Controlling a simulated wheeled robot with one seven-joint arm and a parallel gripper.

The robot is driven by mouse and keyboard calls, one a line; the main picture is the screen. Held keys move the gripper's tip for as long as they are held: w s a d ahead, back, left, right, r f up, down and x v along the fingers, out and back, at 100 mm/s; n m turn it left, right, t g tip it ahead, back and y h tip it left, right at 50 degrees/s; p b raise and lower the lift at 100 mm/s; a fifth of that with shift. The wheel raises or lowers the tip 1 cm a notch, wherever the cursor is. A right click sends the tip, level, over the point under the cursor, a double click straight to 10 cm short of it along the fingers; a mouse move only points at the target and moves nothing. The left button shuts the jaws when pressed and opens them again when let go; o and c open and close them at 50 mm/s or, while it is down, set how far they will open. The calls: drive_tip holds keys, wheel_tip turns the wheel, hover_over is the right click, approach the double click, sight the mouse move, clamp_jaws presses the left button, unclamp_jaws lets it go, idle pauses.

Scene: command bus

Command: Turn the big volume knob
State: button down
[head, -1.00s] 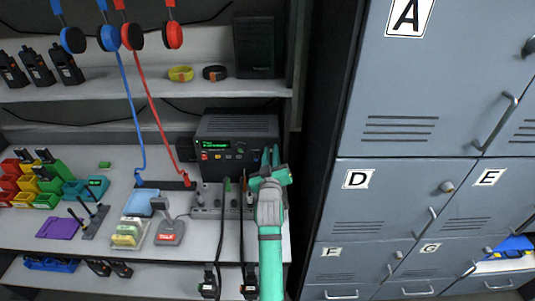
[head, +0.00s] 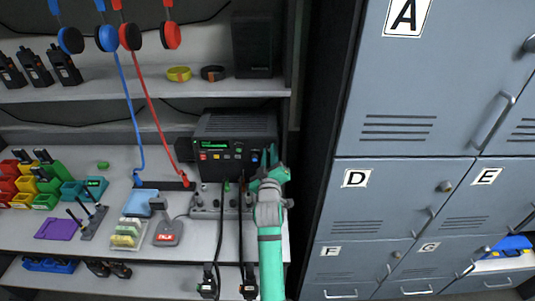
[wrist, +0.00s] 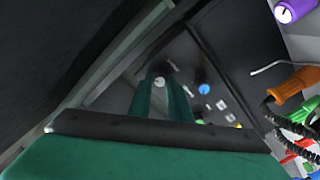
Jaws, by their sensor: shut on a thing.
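The black radio unit (head: 236,127) with a green display sits at the back right of the worktop. My teal gripper (head: 268,157) is at the right end of its front face. In the wrist view, the two fingers (wrist: 160,80) converge on a pale round knob (wrist: 160,82), which I take to be the big volume knob. The gripper is shut on it, and the fingers hide most of it. In the head view the knob is hidden behind the gripper. A smaller blue knob (head: 254,159) is just left of the fingers; it also shows in the wrist view (wrist: 203,89).
A strip with small knobs and plugged cables (head: 214,200) stands below the radio. A grey push-to-talk base (head: 168,232) is left of it. Headsets (head: 130,36) hang above. Grey lockers (head: 412,110) stand at the right, past a dark upright panel.

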drive_tip(key=c, duration=1.6)
unclamp_jaws()
drive_tip(key=shift+w+a, duration=0.1)
drive_tip(key=shift+w, duration=0.05)
drive_tip(key=shift+c, duration=0.2)
drive_tip(key=shift+a, duration=0.2)
drive_tip(key=s, duration=1.1)
drive_tip(key=shift+a, duration=0.35)
drive_tip(key=shift+w+f, duration=0.1)
drive_tip(key=shift+f, duration=0.05)
